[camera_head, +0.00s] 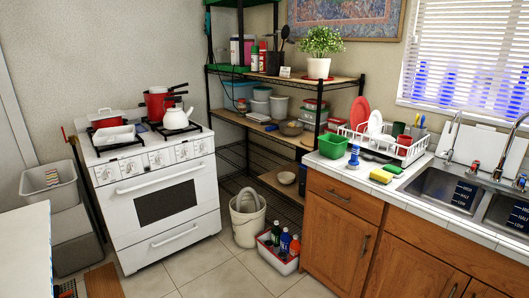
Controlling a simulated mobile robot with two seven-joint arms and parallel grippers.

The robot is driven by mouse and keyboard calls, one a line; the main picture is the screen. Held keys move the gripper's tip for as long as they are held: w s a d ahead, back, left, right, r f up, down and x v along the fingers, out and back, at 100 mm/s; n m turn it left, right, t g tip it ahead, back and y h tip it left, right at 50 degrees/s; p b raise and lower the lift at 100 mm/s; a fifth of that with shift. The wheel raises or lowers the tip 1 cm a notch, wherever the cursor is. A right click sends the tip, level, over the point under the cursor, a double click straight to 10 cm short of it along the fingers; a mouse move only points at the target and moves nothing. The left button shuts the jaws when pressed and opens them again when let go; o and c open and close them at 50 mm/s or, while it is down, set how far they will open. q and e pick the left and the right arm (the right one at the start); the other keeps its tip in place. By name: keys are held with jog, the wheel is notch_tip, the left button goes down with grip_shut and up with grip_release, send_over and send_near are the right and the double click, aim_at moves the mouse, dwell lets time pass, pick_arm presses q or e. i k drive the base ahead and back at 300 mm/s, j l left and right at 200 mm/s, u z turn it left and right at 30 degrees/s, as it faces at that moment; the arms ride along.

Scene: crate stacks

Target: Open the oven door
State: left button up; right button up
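The white stove (150,190) stands against the back wall at the left. Its oven door (133,221) is closed, with a dark window (166,203) and a white bar handle (160,179) across the top. A drawer with its own handle (174,237) is below the door. Neither of my grippers shows in the head view.
Red pots (160,104) and a white kettle (176,118) stand on the stove top. A white counter (25,250) is at lower left, beside grey bins (50,191). A bucket (247,222) and a bottle crate (284,266) stand right of the stove. The tiled floor (200,270) in front is mostly clear.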

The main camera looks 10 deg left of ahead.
aim_at(134, 209)
jog(key=i+j+u, duration=0.1)
jog(key=i+u, duration=0.15)
jog(key=u, duration=0.15)
jog(key=i+u, duration=0.6)
jog(key=u, duration=0.15)
jog(key=i, duration=0.2)
jog(key=i+l, duration=0.15)
jog(key=i+l+z, duration=0.25)
jog(key=i, duration=0.55)
jog(key=i+l+z, duration=0.25)
jog(key=i, duration=0.55)
jog(key=j, duration=0.1)
